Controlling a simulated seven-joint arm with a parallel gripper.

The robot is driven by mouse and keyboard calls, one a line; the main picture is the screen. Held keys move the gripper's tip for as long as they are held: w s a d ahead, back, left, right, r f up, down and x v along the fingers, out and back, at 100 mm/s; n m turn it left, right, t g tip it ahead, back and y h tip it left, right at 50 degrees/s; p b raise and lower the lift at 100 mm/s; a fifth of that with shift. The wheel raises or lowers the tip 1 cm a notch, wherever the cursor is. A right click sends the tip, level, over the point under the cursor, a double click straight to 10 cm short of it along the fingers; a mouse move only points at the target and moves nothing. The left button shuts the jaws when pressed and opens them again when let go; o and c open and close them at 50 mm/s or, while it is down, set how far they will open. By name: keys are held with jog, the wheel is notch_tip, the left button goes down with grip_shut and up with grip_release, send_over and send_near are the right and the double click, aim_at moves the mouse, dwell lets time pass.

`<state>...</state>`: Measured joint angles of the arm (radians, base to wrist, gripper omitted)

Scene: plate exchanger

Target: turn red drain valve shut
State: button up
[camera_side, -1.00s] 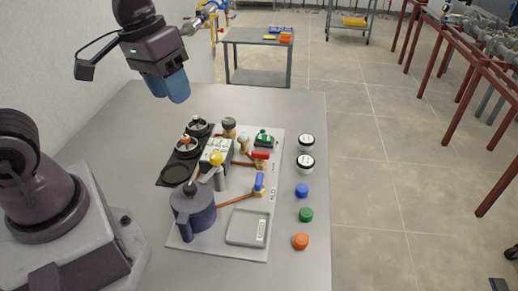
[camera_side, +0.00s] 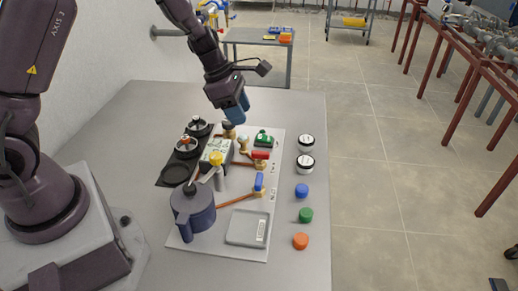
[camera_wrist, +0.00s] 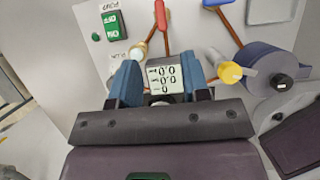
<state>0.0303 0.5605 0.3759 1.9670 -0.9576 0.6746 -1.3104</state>
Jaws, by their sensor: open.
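The red drain valve's handle (camera_side: 260,155) is on the right part of the pale panel (camera_side: 185,240) in the side view, at the end of a copper-coloured pipe. In the wrist view the red handle (camera_wrist: 160,15) is at the top centre, beyond my fingertips. My gripper (camera_side: 238,113) is above the far part of the panel, pointing down. In the wrist view my gripper (camera_wrist: 160,65) has its two blue fingers spread apart. A display box (camera_wrist: 165,77) shows between them, below. The gripper is apart from the red handle.
A blue-handled valve (camera_side: 259,183) is nearer the camera. A green switch box (camera_side: 264,138) is beside the red handle. Several caps and two round white-topped items line the right edge.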

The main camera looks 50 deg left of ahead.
aim_at(260, 152)
jog(key=x, duration=1.2)
jog(key=shift+f, duration=0.1)
jog(key=shift+c, duration=0.4)
grip_shut()
